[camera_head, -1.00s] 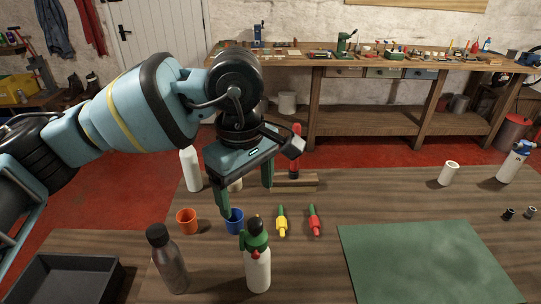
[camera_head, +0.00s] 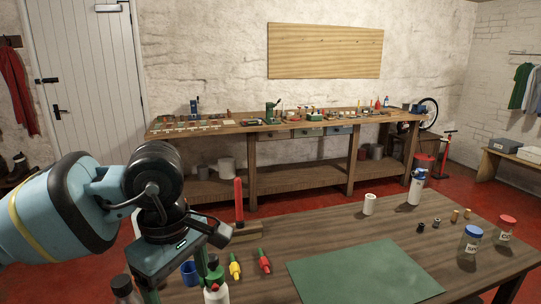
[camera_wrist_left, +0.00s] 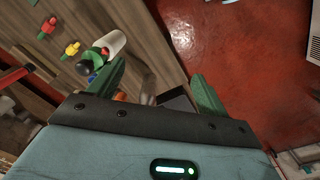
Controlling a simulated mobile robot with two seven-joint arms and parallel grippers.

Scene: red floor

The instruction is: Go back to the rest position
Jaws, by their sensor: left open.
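My left gripper (camera_head: 174,282) is at the lower left of the head view, pointing down by the table's left part. Its green fingers are apart with nothing between them. In the left wrist view the open fingers (camera_wrist_left: 163,88) spread over the table edge and the red floor. My right gripper is in neither view.
On the wooden table (camera_head: 330,228) near the gripper are a blue cup (camera_head: 189,273), a green-topped white bottle (camera_head: 216,292), a yellow plug (camera_head: 235,266) and a red plug (camera_head: 265,261). A green mat (camera_head: 365,273) lies right. A workbench (camera_head: 255,128) stands behind.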

